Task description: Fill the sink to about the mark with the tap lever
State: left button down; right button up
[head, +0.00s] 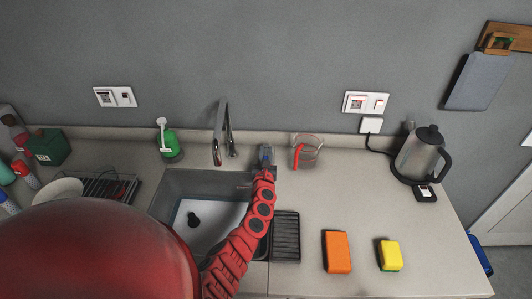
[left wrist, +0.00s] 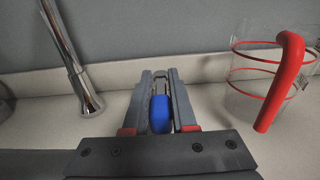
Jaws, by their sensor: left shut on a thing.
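The grey sink (head: 175,187) is set in the counter; its pale floor and dark round drain (head: 192,219) show. I cannot make out a water level or the mark. The chrome tap (head: 219,130) stands at the sink's back edge, and its base shows in the left wrist view (left wrist: 88,98). My left gripper (head: 266,157) is right of the tap, near the sink's back right corner. Its fingers are shut on a blue piece (left wrist: 160,112) with metal behind it, apparently the tap lever. No stream from the spout is discernible. My right gripper is out of view.
A measuring jug (head: 305,152) with a red handle stands close right of my left gripper. A kettle (head: 420,155), an orange block (head: 337,252) and a yellow sponge (head: 390,254) are further right. A green soap bottle (head: 169,145) and dish rack (head: 108,187) are left.

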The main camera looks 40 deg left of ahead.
pick_arm(q)
jog(key=shift+d, duration=0.1)
dwell(0.7)
jog(key=shift+w+d+r+n, duration=0.1)
jog(key=shift+w+r+n, duration=0.1)
jog(key=shift+r+n, duration=0.1)
jog(key=shift+w+d+f+n+g+y+p, duration=0.1)
jog(key=shift+n+g+y+p, duration=0.15)
jog(key=shift+y, duration=0.2)
jog(key=shift+d+n+g+y+p, duration=0.1)
jog(key=shift+n+g+y, duration=0.05)
jog(key=shift+g+y, duration=0.25)
jog(key=shift+w+d+f+n+g+y+b, duration=0.15)
jog(key=shift+n+g+y+b, duration=0.2)
jog(key=shift+n+g+y, duration=0.25)
jog(key=shift+w+d+f+n+g+y+b, duration=0.1)
jog(key=shift+w+n+g+y+b, duration=0.05)
jog(key=shift+n+g+y+b, duration=0.95)
jog(key=shift+g+y+b, duration=0.05)
jog(key=shift+b, duration=0.15)
jog(key=c, duration=0.7)
grip_release()
